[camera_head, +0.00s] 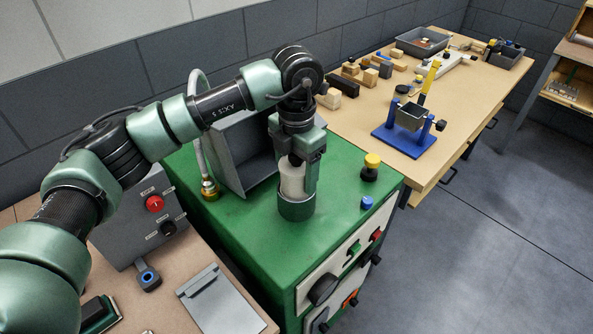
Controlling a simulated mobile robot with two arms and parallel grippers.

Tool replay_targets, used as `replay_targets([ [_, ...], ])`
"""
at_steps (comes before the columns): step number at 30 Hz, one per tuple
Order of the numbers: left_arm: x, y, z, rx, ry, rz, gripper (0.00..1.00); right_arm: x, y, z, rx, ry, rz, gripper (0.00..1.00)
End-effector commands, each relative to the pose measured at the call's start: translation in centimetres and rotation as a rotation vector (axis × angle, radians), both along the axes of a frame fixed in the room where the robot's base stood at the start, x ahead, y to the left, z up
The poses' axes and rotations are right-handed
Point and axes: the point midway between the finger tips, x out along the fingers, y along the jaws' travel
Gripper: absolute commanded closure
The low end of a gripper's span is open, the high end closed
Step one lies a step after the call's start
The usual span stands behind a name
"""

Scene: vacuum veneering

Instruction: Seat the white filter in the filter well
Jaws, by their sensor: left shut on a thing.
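The white filter (292,181) is a pale upright cylinder near the middle of the view. My left gripper (298,164) reaches down from above and is shut on it. The filter well (296,210) is a round green cup on top of the green machine. The filter stands over the well's mouth, and its lower end is hidden at the rim. I cannot tell how deep it sits or whether it touches the bottom. One finger covers the filter's right side. My right gripper is not in view.
A grey open lid or box (228,150) stands on the green machine (250,222) behind the well. A brass hose fitting (209,188), a yellow-topped knob (371,163) and a blue cap (367,202) are nearby. A workbench (462,93) with wooden blocks and a blue stand (408,140) lies beyond.

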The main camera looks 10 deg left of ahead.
Motion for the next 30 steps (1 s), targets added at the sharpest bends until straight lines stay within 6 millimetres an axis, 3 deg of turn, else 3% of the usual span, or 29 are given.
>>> replay_targets([
  [5, 0.0, 0.0, -0.3, -0.001, -0.001, 0.001, 0.83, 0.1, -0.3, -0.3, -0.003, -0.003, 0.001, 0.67],
  [6, 0.0, 0.0, -0.3, 0.0, 0.0, 0.001, 0.31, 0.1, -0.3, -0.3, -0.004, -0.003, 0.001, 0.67],
  [8, 0.0, 0.0, -0.3, 0.0, 0.0, 0.001, 0.14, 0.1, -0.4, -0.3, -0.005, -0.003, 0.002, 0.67],
  [20, 0.0, 0.0, 0.2, -0.001, -0.001, 0.0, 0.12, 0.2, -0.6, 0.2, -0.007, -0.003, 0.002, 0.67],
  [24, 0.1, 0.0, 1.7, -0.001, -0.002, 0.0, 0.12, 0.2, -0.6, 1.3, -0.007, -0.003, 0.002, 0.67],
  [30, 0.2, 0.0, 5.8, -0.002, -0.007, 0.001, 0.12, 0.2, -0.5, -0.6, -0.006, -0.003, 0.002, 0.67],
])
